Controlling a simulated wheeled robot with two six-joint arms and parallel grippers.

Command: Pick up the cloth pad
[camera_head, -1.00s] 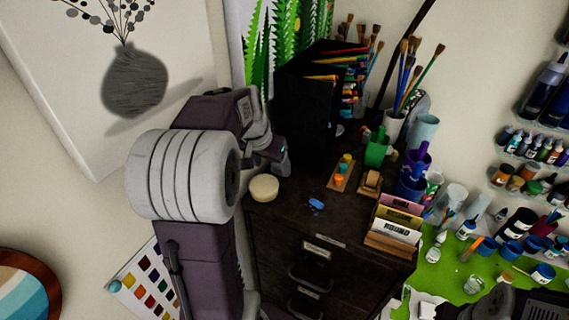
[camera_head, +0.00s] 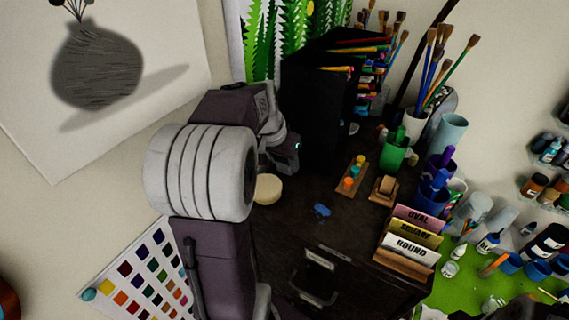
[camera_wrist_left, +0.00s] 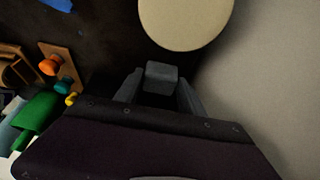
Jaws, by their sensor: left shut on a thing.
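The cloth pad appears to be the round cream disc (camera_head: 267,190). In the head view it shows at the left corner of the dark cabinet top, partly behind my left arm. In the left wrist view the pad (camera_wrist_left: 187,20) is large, just beyond the fingertips, its rim overlapping the cabinet's edge. My left gripper (camera_wrist_left: 160,76) is shut, with its tips right at the pad's near rim. The exact contact is not clear. In the head view the gripper (camera_head: 284,160) points down near the pad. My right gripper is not in view.
A labelled card holder (camera_head: 405,250) stands at the right. A black organiser (camera_head: 315,115) stands behind. The front middle is mostly clear.

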